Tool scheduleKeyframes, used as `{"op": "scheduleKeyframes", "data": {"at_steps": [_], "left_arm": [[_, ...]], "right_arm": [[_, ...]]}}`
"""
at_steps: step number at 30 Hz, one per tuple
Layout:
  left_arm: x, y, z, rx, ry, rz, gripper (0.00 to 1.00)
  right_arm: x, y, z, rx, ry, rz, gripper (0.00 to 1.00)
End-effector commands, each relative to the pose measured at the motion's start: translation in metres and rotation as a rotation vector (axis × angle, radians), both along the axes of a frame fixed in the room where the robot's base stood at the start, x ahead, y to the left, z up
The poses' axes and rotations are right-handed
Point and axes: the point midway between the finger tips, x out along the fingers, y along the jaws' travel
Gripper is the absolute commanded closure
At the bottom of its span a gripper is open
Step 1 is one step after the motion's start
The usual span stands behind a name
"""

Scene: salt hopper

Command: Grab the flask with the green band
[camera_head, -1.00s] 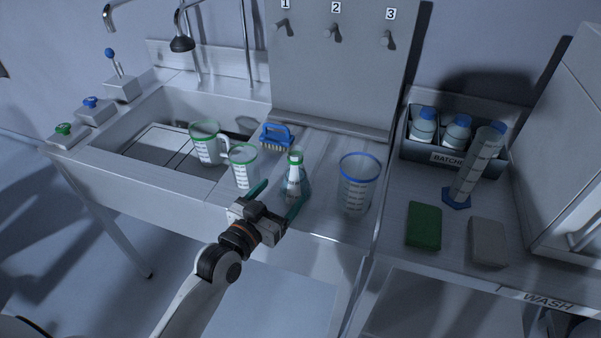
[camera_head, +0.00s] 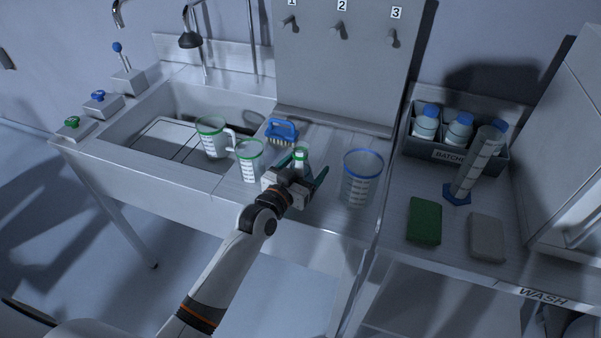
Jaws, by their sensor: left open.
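The flask with the green band (camera_head: 301,155) stands upright on the counter right of the sink. Only its neck and green band show clearly; its lower body is hidden behind my left gripper. My left gripper (camera_head: 304,168) is open, with its green fingers spread at the flask, one on the left and one on the right in the picture. I cannot tell whether the fingers touch the glass. My right gripper is not in view.
A green-rimmed beaker (camera_head: 249,162) stands close left, and a blue-rimmed beaker (camera_head: 360,180) close right. A green-rimmed jug (camera_head: 211,138) is by the sink (camera_head: 150,165). A blue brush (camera_head: 282,131) lies behind. Sponges (camera_head: 424,221), a cylinder (camera_head: 475,165) and a bottle crate (camera_head: 455,154) are at right.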

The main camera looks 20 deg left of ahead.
Motion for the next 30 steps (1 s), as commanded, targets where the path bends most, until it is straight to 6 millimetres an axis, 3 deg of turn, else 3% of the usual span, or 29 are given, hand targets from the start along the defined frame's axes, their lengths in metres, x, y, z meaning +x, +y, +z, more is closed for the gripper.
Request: {"op": "scheduleKeyframes", "data": {"at_steps": [2,12,21,30], "left_arm": [[0.000,0.000,0.000,0.000,0.000,0.000,0.21],[0.000,0.000,0.000,0.000,0.000,0.000,0.76],[0.000,0.000,0.008,-0.001,-0.005,0.000,0.77],[0.000,0.000,0.065,-0.002,-0.009,0.000,0.77]], "right_arm": [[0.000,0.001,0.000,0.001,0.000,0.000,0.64],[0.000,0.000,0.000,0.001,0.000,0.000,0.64],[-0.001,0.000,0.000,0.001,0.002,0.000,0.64],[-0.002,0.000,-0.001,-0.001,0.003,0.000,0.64]]}}
